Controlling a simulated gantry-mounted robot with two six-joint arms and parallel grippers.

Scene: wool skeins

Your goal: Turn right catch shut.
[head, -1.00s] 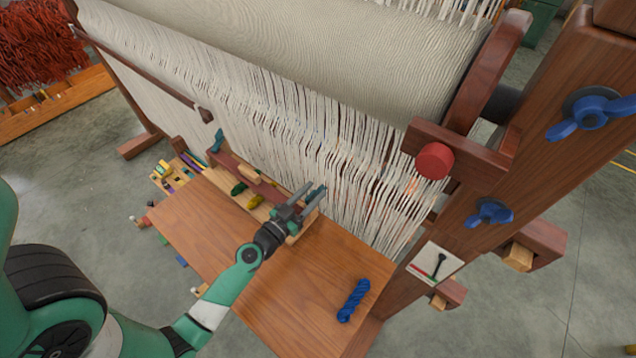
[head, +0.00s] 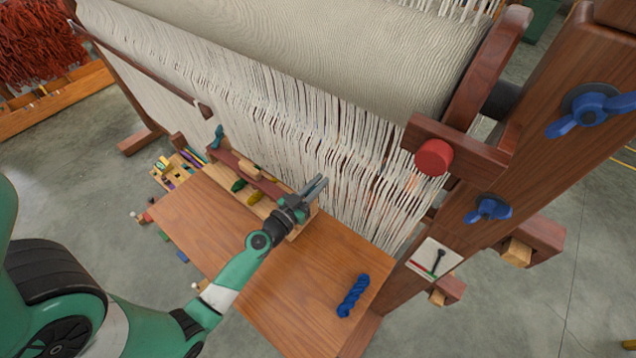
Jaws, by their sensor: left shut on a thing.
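A long red-brown bar (head: 240,170) lies along the back of the wooden bench (head: 225,240), below the white warp threads. At its left end a teal catch (head: 217,137) stands up, turned at a slant. My left gripper (head: 317,185) is at the bar's right end, its two fingers close together and pointing up and to the right. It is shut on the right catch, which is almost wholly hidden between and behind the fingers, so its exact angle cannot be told. My right gripper is not in view.
A blue skein (head: 352,296) lies on the bench's right part. Green and yellow skeins (head: 254,199) lie by the bar. The loom post (head: 480,170) with blue wing knobs (head: 488,208) rises at right. The bench's middle is clear.

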